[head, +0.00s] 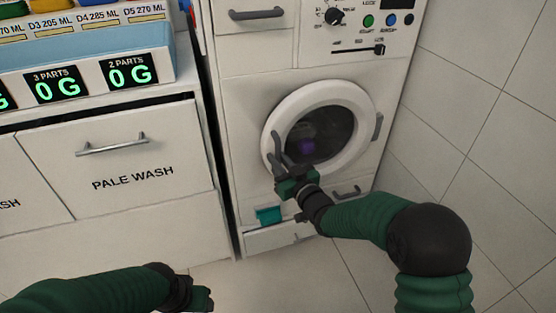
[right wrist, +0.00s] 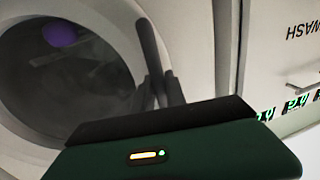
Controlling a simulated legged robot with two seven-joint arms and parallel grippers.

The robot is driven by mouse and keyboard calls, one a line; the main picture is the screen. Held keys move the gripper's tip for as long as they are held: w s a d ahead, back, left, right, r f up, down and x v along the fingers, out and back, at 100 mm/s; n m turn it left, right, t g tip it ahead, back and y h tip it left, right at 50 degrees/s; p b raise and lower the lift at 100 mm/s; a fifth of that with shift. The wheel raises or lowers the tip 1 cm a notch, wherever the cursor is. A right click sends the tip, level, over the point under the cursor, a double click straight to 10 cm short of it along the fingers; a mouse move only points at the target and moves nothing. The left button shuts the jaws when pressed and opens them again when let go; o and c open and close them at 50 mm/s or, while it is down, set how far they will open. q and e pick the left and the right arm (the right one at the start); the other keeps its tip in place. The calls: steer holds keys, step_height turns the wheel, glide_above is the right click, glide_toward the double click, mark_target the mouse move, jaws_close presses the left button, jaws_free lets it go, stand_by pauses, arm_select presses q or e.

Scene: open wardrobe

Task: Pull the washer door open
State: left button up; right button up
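The washer door (head: 350,92) is a round white ring with dark glass, and it looks shut on the washer front. A grey curved piece (head: 377,128) sits on its right edge. My right gripper (head: 277,160) is at the ring's lower left, its dark fingers pointing up over the ring. In the right wrist view the fingers (right wrist: 160,90) reach toward the door rim (right wrist: 185,50); a longer dark bar rises there. My left gripper (head: 202,297) is low, away from the washer.
Left of the washer stands a cabinet with a PALE WASH drawer (head: 135,170) and a dispenser with green displays (head: 92,80). The washer has a control panel (head: 365,22) above and a teal tray (head: 268,215) below. A tiled wall (head: 475,120) is close on the right.

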jaws_close()
arm_select(q)
steer(key=shift+r, duration=0.1)
arm_select(e)
steer(key=shift+s+d, duration=0.1)
stand_by(1.0)
